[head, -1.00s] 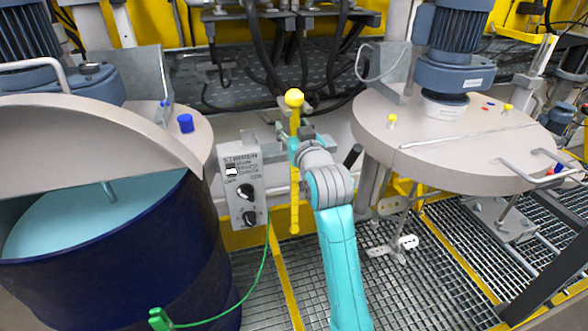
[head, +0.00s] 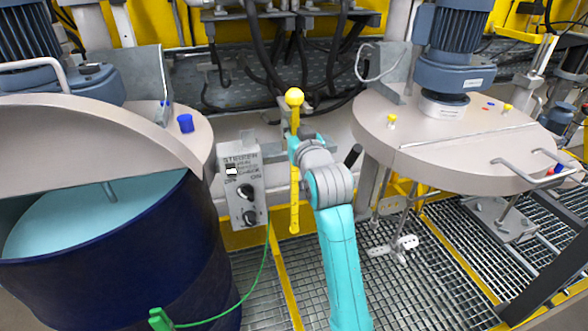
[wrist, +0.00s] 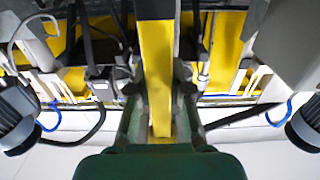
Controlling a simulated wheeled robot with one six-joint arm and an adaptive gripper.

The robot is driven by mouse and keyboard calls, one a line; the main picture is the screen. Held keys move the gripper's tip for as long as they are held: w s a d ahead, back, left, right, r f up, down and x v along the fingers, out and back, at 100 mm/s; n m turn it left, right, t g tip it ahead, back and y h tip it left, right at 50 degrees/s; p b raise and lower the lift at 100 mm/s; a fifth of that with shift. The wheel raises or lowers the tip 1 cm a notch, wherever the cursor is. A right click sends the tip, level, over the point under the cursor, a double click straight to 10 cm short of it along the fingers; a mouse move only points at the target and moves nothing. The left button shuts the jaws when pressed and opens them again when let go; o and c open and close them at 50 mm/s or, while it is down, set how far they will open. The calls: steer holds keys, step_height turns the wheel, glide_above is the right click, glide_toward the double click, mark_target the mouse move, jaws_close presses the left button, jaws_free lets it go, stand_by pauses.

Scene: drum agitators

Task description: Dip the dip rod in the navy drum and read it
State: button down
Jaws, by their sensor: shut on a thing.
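The yellow dip rod (head: 295,195) has a yellow ball at its top and hangs upright in the middle of the head view. My gripper (head: 295,140) is shut on its upper part; the arm's links partly hide the jaws. In the wrist view the rod (wrist: 157,75) runs between the two fingers of my gripper (wrist: 158,112). The navy drum (head: 110,260) stands at the left, apart from the rod. Its grey lid (head: 100,130) is partly raised, and light blue liquid (head: 70,220) shows inside with a thin stirrer shaft in it.
A grey stirrer control box (head: 243,185) stands between the drum and the rod. A green cable (head: 245,290) with a clamp runs to the drum. A second, grey lidded vessel (head: 450,140) with a motor stands at the right. Hoses and pipes fill the back.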

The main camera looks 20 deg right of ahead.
steer(key=shift+r, duration=0.25)
steer(key=shift+s, duration=0.45)
steer(key=s, duration=0.9)
stand_by(0.6)
steer(key=shift+f, duration=0.1)
